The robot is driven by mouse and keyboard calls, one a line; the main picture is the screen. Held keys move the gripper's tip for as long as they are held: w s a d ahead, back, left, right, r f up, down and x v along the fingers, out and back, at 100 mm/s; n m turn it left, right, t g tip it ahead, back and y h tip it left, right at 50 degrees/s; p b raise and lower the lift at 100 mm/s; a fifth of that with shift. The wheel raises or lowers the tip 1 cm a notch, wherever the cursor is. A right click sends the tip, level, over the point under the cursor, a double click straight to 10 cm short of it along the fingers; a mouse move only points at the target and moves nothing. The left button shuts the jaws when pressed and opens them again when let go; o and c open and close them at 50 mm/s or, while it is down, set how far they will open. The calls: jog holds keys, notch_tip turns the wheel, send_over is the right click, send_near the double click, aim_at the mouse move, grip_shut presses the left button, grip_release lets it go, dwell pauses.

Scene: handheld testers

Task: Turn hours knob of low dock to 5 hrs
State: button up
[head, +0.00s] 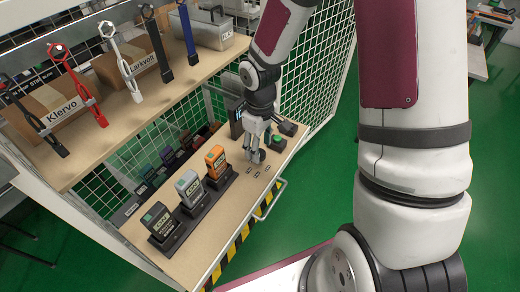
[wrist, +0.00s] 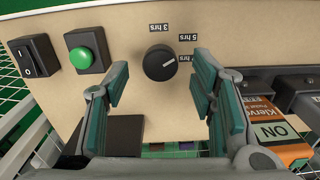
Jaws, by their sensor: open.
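The black hours knob (wrist: 160,62) is on the light wooden panel of the low dock (head: 213,232). Labels around it read 3 hrs (wrist: 158,28), 5 hrs (wrist: 188,38) and another hrs mark (wrist: 201,54), all upside down in the wrist view. The knob's pale pointer line slants right and slightly up, seemingly near the mark beyond 5 hrs. My gripper (wrist: 159,78) is open, with one teal-padded finger on each side of the knob and visible gaps to it. In the head view my gripper (head: 256,150) is over the dock's right end, where the knob is partly hidden.
A green button (wrist: 85,59) and a black rocker switch (wrist: 35,56) sit left of the knob in the wrist view. Grey and orange testers (head: 215,162) stand in cradles along the dock. An upper shelf (head: 160,95) holds boxes and hanging tools. Wire mesh stands behind.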

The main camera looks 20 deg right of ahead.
notch_tip(320, 180, up, 10)
jog(key=shift+f, duration=0.15)
dwell(0.5)
jog(key=s+r+m+t+p, duration=0.4)
jog(key=s+r+p, duration=0.5)
jog(key=s+r, duration=1.6)
jog(key=shift+s+d+r+m, duration=0.25)
jog(key=shift+r+m, duration=0.45)
jog(key=shift+m, duration=0.5)
